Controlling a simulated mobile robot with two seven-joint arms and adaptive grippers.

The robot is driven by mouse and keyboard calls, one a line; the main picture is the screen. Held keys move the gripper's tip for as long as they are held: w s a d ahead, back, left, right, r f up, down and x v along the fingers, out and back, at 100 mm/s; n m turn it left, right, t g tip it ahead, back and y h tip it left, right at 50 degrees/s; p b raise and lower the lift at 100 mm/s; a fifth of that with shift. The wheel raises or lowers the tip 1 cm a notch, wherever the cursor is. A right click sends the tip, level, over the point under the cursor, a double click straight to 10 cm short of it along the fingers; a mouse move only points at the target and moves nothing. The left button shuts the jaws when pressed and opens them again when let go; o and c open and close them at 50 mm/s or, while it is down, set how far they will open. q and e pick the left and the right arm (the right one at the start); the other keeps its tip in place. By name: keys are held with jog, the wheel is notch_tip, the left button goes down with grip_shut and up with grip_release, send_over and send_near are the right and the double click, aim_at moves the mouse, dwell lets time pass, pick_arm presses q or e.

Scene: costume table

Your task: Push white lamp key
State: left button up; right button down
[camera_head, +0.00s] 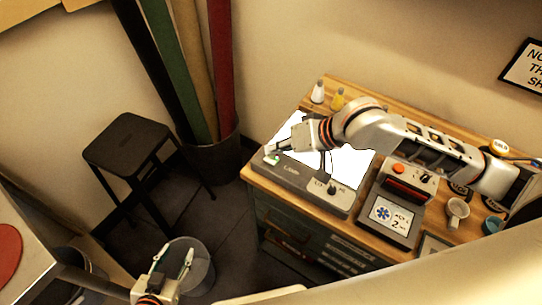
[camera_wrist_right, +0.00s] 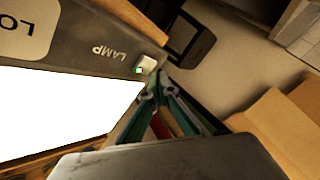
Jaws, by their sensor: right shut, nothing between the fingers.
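The white lamp key (camera_wrist_right: 147,63) sits on the grey frame of a light box beside the word "LAMP", with a small green light on it. The box's panel (camera_wrist_right: 60,112) glows bright white; in the head view the light box (camera_head: 318,192) lies at the table's left end. My right gripper (camera_head: 274,149) is shut and empty over the box's left corner. In the right wrist view its fingertips (camera_wrist_right: 157,80) are very close to the key; I cannot tell whether they touch. My left gripper (camera_head: 173,258) is open and empty at the bottom left, away from the table.
A device with a red button (camera_head: 398,169), a card with a blue star (camera_head: 388,214) and a white mug (camera_head: 457,211) stand right of the light box. Small bottles (camera_head: 318,92) stand behind it. A black stool (camera_head: 126,140) and a bin of rolls (camera_head: 213,162) are left of the table.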

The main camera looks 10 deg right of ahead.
dwell(0.5)
jog(key=shift+f+p, duration=0.25)
jog(key=shift+p, duration=0.2)
jog(key=shift+f, duration=0.15)
jog(key=shift+f, duration=0.1)
jog(key=shift+f+p, duration=0.3)
jog(key=shift+f, duration=0.1)
dwell(0.4)
jog(key=shift+r+p, duration=0.95)
jog(key=shift+p, duration=0.75)
